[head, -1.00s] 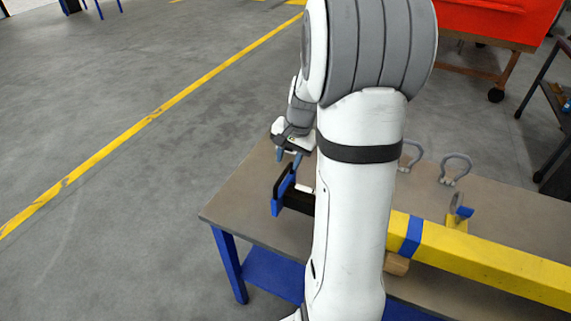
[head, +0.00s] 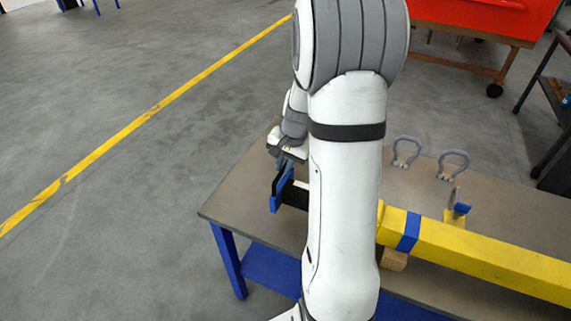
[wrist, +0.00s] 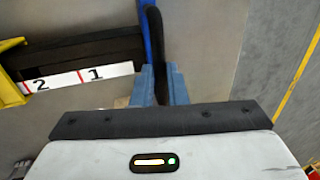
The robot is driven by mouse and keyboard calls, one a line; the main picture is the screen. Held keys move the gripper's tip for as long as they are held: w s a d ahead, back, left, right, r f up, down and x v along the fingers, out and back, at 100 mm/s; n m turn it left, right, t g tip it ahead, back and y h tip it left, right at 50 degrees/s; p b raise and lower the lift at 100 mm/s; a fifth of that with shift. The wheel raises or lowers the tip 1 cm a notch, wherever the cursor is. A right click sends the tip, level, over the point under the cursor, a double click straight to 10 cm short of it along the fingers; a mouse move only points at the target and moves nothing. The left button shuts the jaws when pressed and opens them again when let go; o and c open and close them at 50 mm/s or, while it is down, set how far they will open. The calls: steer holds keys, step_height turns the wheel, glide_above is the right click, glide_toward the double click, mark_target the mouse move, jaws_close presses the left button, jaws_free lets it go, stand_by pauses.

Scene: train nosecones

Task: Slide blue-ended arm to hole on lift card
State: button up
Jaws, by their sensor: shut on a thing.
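The blue-ended arm is a black bar (wrist: 90,48) with an upright end plate (wrist: 147,35), blue on one face and black on the other. It sticks out leftward from the yellow beam (head: 470,252) in the head view, where its blue end (head: 276,190) shows beside my arm. A white strip (wrist: 95,74) on the bar reads 2 and 1. My gripper (wrist: 164,86) is shut on the end plate, one finger on each side; it also shows in the head view (head: 284,163). My own arm hides the middle of the bar in the head view. I cannot make out a lift card.
The beam lies over a brown-topped table (head: 240,205) with blue legs, above a wooden block (head: 394,260). Two grey shackles (head: 406,151) (head: 453,164) lie at the back. Open floor (head: 100,200) is on the left.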

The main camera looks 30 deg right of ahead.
steer(key=shift+d+b, duration=0.1)
steer(key=shift+b, duration=0.3)
jaws_close()
steer(key=shift+s+d, duration=0.1)
steer(key=shift+s, duration=0.05)
steer(key=o, duration=0.7)
jaws_free()
steer(key=r, duration=0.5)
steer(key=s+r, duration=0.1)
steer(key=r, duration=0.1)
steer(key=shift+s+d+r+b, duration=0.1)
steer(key=shift+d+r+b, duration=0.25)
steer(key=shift+d, duration=0.05)
